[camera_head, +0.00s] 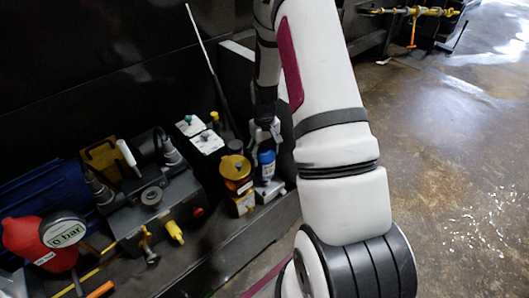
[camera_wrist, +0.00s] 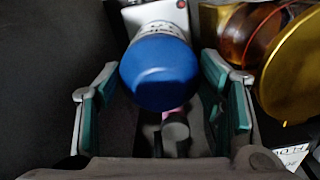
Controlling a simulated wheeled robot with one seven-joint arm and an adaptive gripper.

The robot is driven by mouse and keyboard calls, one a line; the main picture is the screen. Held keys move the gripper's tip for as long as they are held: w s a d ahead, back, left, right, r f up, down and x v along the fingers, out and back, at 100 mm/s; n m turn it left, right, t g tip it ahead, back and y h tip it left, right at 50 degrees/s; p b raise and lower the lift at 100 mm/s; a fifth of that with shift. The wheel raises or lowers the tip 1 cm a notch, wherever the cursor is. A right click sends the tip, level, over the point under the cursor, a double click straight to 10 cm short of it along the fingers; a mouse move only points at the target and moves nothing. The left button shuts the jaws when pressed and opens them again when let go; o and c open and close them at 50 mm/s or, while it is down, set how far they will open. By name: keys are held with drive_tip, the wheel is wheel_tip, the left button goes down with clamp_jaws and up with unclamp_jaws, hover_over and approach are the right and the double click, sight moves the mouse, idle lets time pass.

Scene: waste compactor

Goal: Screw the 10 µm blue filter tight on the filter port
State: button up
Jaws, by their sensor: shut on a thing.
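The blue filter (camera_head: 266,165) stands at the right end of the machine row, below my gripper (camera_head: 264,138). In the wrist view the filter (camera_wrist: 160,72) shows its rounded blue end towards the camera, with a white printed label behind it. My gripper (camera_wrist: 158,85) is shut on the filter, with one teal-padded finger on each side. A light grey block (camera_head: 270,190), which looks like the filter port, sits under the filter; part of it shows in the wrist view (camera_wrist: 178,14). The filter hides the joint between them, so I cannot tell how tightly it sits.
An amber bowl with a yellow cap (camera_head: 236,167) stands close to the left of the filter. A dark wall (camera_wrist: 55,70) flanks the filter. Open floor (camera_head: 450,190) lies right.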

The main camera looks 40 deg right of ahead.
drive_tip(key=shift+f+b, duration=0.6)
drive_tip(key=shift+f, duration=0.45)
idle(1.2)
drive_tip(key=o, duration=0.3)
drive_tip(key=c, duration=0.3)
drive_tip(key=m, duration=0.5)
drive_tip(key=shift+b, duration=0.3)
drive_tip(key=shift+c, duration=0.2)
drive_tip(key=m, duration=0.5)
drive_tip(key=shift+w, duration=0.1)
